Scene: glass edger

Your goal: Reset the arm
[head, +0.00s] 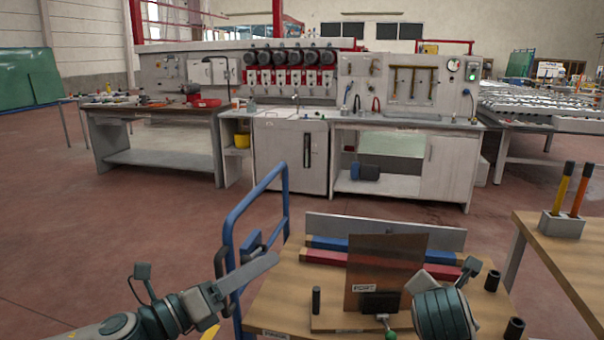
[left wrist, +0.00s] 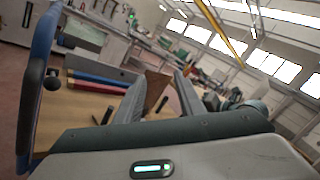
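My left gripper (head: 262,268) reaches in from the lower left of the head view, above the left edge of the wooden worktop and beside the blue tubular frame. In the left wrist view its two fingers (left wrist: 158,85) stand apart with nothing between them, so it is open. My right arm's teal and grey end (head: 445,312) shows at the lower right of the head view, close to the right side of the brown panel. Its fingers cannot be made out clearly.
A brown panel (head: 385,262) stands upright on the wooden worktop (head: 275,300), with a black clamp (head: 380,302) at its foot. Blue and red bars (head: 325,258) lie behind it. A blue frame (head: 230,245) stands at left. A second table (head: 580,250) holds two tools. Open floor lies beyond.

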